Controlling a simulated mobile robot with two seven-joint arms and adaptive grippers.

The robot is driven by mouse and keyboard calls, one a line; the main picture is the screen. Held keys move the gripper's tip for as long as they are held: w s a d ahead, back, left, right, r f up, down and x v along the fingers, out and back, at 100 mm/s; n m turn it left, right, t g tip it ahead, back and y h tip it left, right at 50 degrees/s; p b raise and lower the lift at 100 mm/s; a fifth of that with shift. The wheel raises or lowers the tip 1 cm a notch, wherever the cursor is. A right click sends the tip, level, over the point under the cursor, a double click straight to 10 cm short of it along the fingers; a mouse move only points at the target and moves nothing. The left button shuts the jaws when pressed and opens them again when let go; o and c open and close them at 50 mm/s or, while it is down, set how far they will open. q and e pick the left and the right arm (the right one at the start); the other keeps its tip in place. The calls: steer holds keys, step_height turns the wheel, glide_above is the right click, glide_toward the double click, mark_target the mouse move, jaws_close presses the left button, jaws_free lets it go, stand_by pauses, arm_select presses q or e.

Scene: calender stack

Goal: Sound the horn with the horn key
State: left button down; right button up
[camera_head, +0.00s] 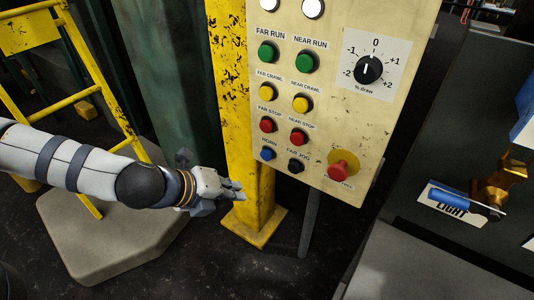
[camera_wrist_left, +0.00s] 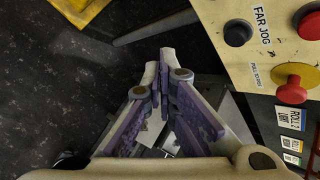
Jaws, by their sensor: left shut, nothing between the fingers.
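The horn key is the small blue button (camera_head: 267,154) under the HORN label, low on the left of the cream control panel (camera_head: 345,110). My left gripper (camera_head: 240,190) is shut and empty. In the head view it shows below and left of the blue button, in front of the yellow post and apart from the button. In the left wrist view its fingertips (camera_wrist_left: 165,55) are together, left of the panel's lower edge. The blue button is not seen in that view. My right gripper is not in view.
The black FAR JOG button (camera_head: 296,166) sits right of the horn key, with red stop buttons above. A red mushroom button (camera_head: 339,171) on a yellow disc is at lower right. A yellow post (camera_head: 240,130) stands left of the panel. Dark floor (camera_wrist_left: 60,90) lies below.

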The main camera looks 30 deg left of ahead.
mark_target(267, 155)
arm_select(q)
steer(key=w, duration=0.8)
steer(key=shift+w+d+b, duration=0.35)
steer(key=shift+w+b, duration=0.05)
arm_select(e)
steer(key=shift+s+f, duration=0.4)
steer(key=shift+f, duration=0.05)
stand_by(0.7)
arm_select(q)
steer(key=shift+w, duration=0.45)
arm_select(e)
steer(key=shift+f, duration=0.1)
arm_select(q)
steer(key=shift+w+d, duration=0.1)
steer(key=shift+w, duration=0.45)
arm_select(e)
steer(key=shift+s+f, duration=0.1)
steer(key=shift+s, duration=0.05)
arm_select(q)
steer(key=shift+s, duration=0.15)
stand_by(0.4)
steer(key=shift+s, duration=0.85)
